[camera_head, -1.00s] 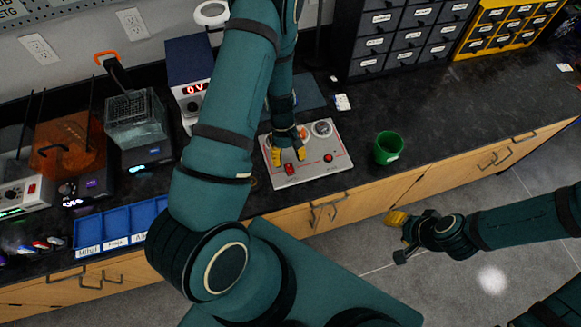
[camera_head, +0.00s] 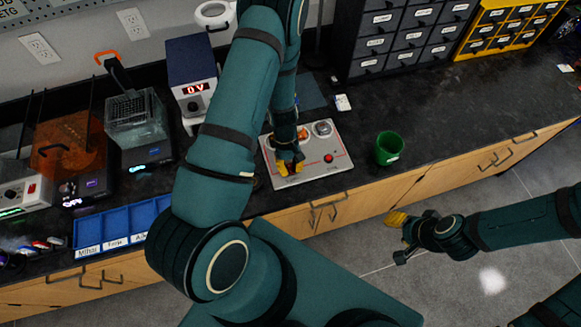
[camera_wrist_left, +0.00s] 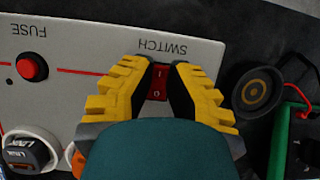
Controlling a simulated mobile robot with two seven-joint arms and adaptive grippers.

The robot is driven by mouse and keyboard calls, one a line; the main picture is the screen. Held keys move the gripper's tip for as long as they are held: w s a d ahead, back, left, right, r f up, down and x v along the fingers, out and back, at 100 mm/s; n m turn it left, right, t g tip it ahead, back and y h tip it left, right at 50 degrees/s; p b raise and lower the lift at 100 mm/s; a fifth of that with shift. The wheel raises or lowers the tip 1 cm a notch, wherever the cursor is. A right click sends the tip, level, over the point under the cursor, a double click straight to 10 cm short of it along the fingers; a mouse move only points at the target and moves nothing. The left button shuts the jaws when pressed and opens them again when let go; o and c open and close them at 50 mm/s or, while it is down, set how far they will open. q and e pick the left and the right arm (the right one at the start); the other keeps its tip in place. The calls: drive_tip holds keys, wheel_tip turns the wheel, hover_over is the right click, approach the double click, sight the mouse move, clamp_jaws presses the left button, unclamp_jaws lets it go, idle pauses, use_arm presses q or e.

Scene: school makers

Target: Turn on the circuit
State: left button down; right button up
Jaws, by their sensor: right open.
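The grey circuit board (camera_head: 322,170) lies on the black bench. It carries a red fuse button (camera_head: 328,158), which also shows in the left wrist view (camera_wrist_left: 32,67), and a red switch (camera_wrist_left: 157,82) labelled SWITCH. My left gripper (camera_head: 290,167) is low over the board's front left part. In the left wrist view its yellow fingers (camera_wrist_left: 162,85) are on both sides of the switch, with a narrow gap; I cannot tell whether they touch it. My right gripper (camera_head: 399,226) is open and empty, off the bench's front edge.
A green cup (camera_head: 388,148) stands right of the board. A power supply (camera_head: 190,78) showing 0V stands behind left. A blue tray (camera_head: 118,226) is at left and dark drawers (camera_head: 405,35) are behind. The bench right of the cup is mostly clear.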

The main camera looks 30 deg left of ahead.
use_arm(q)
drive_tip(key=shift+s+d+f, duration=0.1)
drive_tip(key=shift+s, duration=0.05)
drive_tip(key=shift+y, duration=0.3)
drive_tip(key=shift+s+d+f+t+y+b, duration=0.15)
drive_tip(key=shift+t+y+b, duration=0.65)
drive_tip(key=shift+t, duration=0.1)
drive_tip(key=c, duration=0.9)
unclamp_jaws()
drive_tip(key=shift+o, duration=0.2)
